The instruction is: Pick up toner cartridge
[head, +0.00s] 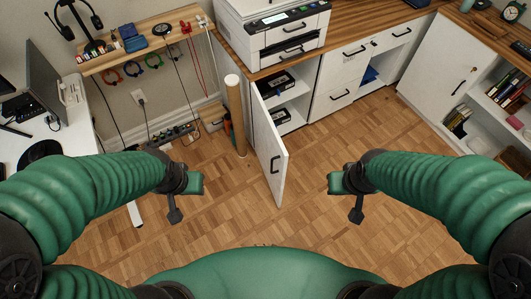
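Two dark toner cartridges or their boxes sit in the open cabinet under the printer. The upper toner cartridge (276,85) is on the upper shelf and the lower toner cartridge (280,114) is on the shelf below it. The white cabinet door (270,150) stands swung open toward me. My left gripper (186,205) hangs over the floor left of the door, well short of the cabinet. My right gripper (345,205) hangs right of the door, also away from the cabinet. Neither gripper visibly holds anything. Their finger gaps are too small to make out.
A printer (280,30) stands on the wooden counter above the cabinet. A tall cardboard tube (235,115) stands left of the open door. A white desk (40,140) is at the left and an open bookshelf (495,95) at the right. The parquet floor (345,140) is clear in the middle.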

